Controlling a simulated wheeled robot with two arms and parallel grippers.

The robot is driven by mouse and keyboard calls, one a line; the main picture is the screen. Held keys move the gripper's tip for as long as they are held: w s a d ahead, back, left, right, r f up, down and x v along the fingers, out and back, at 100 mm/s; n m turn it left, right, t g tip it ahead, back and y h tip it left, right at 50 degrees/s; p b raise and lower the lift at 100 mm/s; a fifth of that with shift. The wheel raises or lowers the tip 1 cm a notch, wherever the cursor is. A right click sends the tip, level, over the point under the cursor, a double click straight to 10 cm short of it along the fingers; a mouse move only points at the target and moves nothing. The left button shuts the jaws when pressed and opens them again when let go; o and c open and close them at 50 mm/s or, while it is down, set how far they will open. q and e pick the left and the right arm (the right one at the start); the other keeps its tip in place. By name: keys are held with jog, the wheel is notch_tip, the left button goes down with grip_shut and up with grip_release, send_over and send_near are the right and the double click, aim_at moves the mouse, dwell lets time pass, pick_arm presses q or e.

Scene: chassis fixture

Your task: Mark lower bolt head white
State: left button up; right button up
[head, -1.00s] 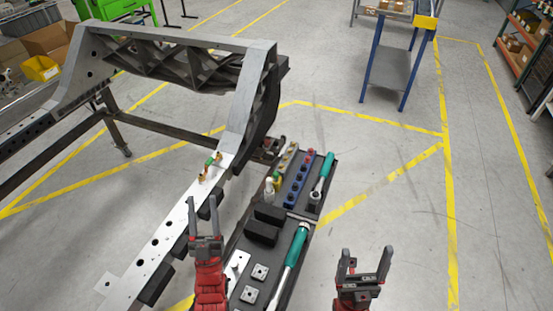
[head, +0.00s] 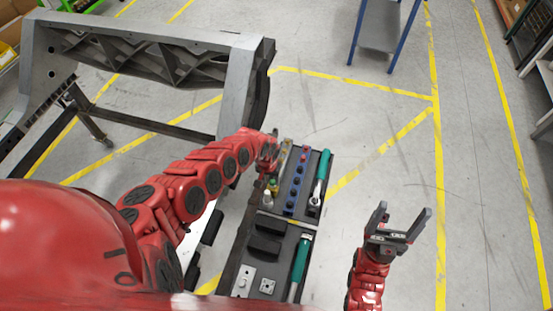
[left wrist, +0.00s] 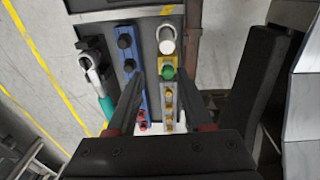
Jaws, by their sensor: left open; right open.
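The white marker (head: 267,198) stands at the left side of the tool tray, next to a green-and-yellow one (head: 274,184). In the left wrist view, the white round top (left wrist: 166,47) and the green-and-yellow top (left wrist: 167,72) show beyond my fingertips. My left gripper (head: 268,150) is open over the far left of the tray; the left wrist view shows its two fingers (left wrist: 159,85) apart, with nothing held. My right gripper (head: 400,222) is open and empty, right of the tray. The bolt heads on the chassis rail are hidden behind my left arm.
The dark tray (head: 322,217) holds a blue socket rail (head: 296,186), green-handled ratchets (head: 321,165), black blocks (head: 265,247) and square plates. The grey chassis frame (head: 232,90) stands at the left. Open floor lies to the right.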

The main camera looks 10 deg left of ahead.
aim_at(267, 192)
pick_arm(q)
jog(key=shift+s+a+r+g, duration=0.4)
jog(key=shift+s+a, duration=0.15)
jog(key=shift+s, duration=0.1)
jog(key=shift+s+f, duration=0.1)
jog(key=shift+s, duration=0.05)
jog(key=shift+s+f+b, duration=0.1)
jog(key=shift+f+b, duration=0.6)
jog(key=shift+b, duration=0.15)
notch_tip(267, 192, down, 8)
jog(key=b, duration=0.7)
jog(key=shift+f, duration=0.2)
grip_shut()
jog(key=shift+r, duration=0.15)
